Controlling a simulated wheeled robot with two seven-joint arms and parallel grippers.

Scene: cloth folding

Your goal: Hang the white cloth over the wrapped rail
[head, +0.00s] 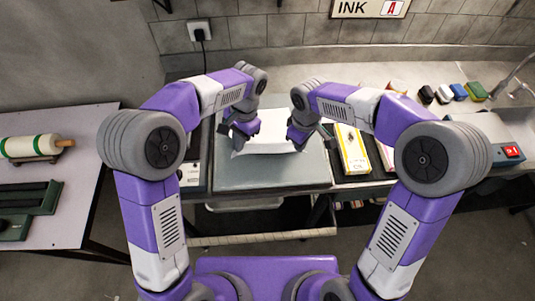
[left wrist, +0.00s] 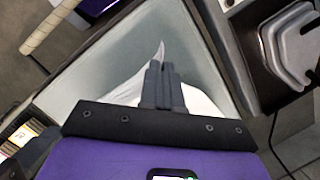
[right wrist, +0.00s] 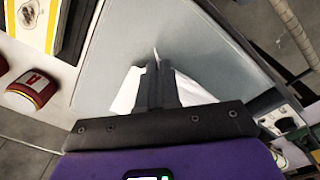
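The white cloth (head: 268,143) is on the grey board (head: 270,176) of the bench, stretched between my two grippers. My left gripper (left wrist: 160,70) is shut on the cloth, with a pointed corner of it showing past the fingertips. My right gripper (right wrist: 155,70) is also shut on the cloth, with a small tip beyond its fingers. In the head view the fingertips are partly hidden by the wrists. The wrapped rail (head: 265,238), beige, runs low along the front of the bench, apart from the cloth. It also shows in the left wrist view (left wrist: 48,25) and right wrist view (right wrist: 296,35).
A yellow-edged packet (head: 352,150) lies right of the board. Several coloured ink pads (head: 458,91) and a sink tap (head: 515,82) are farther right. A side table (head: 75,160) with a roller (head: 30,147) stands at left. The board's front part is bare.

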